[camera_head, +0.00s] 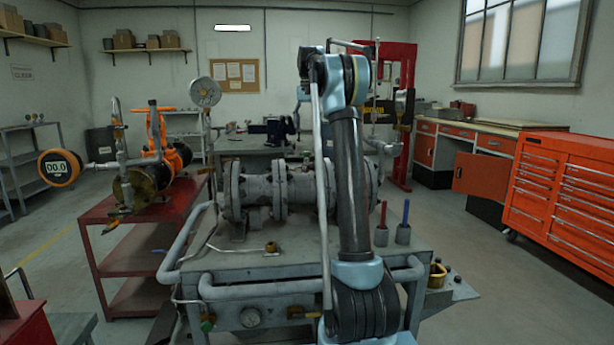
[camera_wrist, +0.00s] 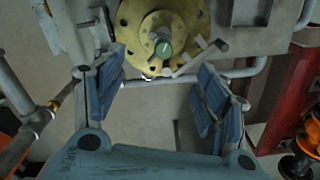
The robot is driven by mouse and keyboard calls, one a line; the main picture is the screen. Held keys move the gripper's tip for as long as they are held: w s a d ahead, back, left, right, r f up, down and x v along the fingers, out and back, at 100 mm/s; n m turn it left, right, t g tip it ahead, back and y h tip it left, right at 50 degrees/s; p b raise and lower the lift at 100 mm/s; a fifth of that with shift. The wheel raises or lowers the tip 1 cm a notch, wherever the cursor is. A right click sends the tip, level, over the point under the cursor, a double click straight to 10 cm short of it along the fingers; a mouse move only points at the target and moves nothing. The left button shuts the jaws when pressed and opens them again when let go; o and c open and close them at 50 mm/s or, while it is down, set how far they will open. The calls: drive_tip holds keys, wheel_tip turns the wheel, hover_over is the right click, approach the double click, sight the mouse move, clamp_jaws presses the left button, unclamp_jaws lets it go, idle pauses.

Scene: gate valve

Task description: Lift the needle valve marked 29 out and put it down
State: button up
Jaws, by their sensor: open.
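In the wrist view, my gripper (camera_wrist: 158,80) is open, with its two blue ribbed pads wide apart and nothing between them. Beyond the fingertips is a round brass-coloured flange (camera_wrist: 132,20) with bolt holes. A small valve-like fitting with a green round end (camera_wrist: 163,49) sits at its middle, with a metal lever or bar (camera_wrist: 200,56) beside it. I cannot read a number 29 on any part, so I cannot tell whether this is the needle valve. In the head view my arm hides part of the grey bench, and the gripper is not clear there.
A flanged grey pipe body (camera_head: 258,190) lies on the grey workbench (camera_head: 235,265). A red cart (camera_head: 115,215) with an orange valve assembly (camera_head: 165,150) stands left. A red tool cabinet (camera_head: 570,190) stands right. Blue- and red-handled tools stand on the bench's right side.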

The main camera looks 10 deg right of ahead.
drive_tip(key=f, duration=1.2)
drive_tip(key=shift+w+d, duration=0.15)
drive_tip(key=shift+w, duration=0.15)
drive_tip(key=shift+w+f, duration=0.1)
drive_tip(key=shift+f, duration=2.65)
drive_tip(key=shift+c, duration=0.3)
clamp_jaws()
